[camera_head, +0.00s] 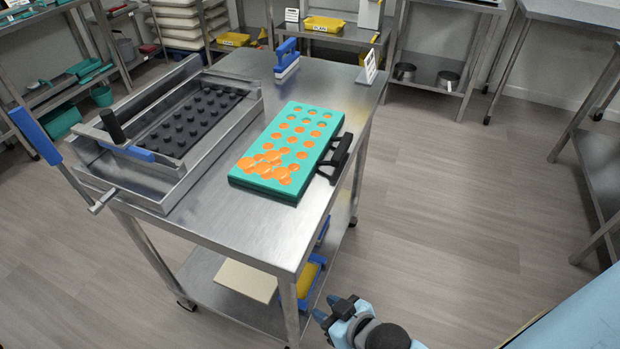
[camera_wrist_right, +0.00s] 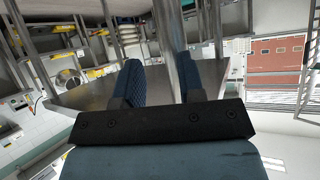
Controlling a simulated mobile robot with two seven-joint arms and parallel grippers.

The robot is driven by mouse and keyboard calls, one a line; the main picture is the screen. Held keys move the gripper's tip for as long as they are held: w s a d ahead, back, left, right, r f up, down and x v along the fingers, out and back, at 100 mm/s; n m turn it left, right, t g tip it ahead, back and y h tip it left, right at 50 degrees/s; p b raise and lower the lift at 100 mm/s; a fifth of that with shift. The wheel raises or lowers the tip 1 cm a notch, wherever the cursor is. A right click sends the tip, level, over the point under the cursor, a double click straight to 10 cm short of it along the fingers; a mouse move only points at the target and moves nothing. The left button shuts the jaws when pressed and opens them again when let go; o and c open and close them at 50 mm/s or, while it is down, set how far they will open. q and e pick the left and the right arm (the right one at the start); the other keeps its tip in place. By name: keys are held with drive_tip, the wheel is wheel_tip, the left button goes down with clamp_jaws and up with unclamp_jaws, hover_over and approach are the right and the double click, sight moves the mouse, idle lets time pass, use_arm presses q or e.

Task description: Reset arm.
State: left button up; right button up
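My right gripper (camera_head: 333,312) is at the bottom of the head view, in front of and to the right of the steel cart, apart from it. It also shows in the right wrist view (camera_wrist_right: 165,85), where its two blue fingers stand apart with nothing between them. My left gripper is in neither view. A teal mold tray (camera_head: 240,168) with orange gummies lies on the cart top (camera_head: 225,213). Some gummies sit in cavities and several are piled at the near end. A black handle (camera_head: 338,158) is on the tray's right side.
A steel depositor frame (camera_head: 180,188) with black studs stands on the cart's left, with a blue-gripped lever (camera_head: 36,135). A blue-handled brush (camera_head: 287,60) and a small sign (camera_head: 370,66) stand at the cart's back. Shelves line the back. The floor (camera_head: 450,200) right of the cart is clear.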

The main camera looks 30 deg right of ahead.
use_arm(q)
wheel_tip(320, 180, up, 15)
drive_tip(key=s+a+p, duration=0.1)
drive_tip(key=p, duration=1.9)
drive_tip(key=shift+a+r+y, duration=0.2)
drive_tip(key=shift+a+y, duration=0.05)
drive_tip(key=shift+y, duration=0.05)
use_arm(e)
wheel_tip(320, 180, up, 16)
drive_tip(key=s+d, duration=0.1)
drive_tip(key=shift+d+f+h, duration=0.2)
drive_tip(key=shift+d+h, duration=0.1)
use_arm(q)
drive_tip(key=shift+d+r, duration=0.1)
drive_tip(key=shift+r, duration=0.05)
use_arm(e)
drive_tip(key=shift+r, duration=0.25)
drive_tip(key=shift+f, duration=0.2)
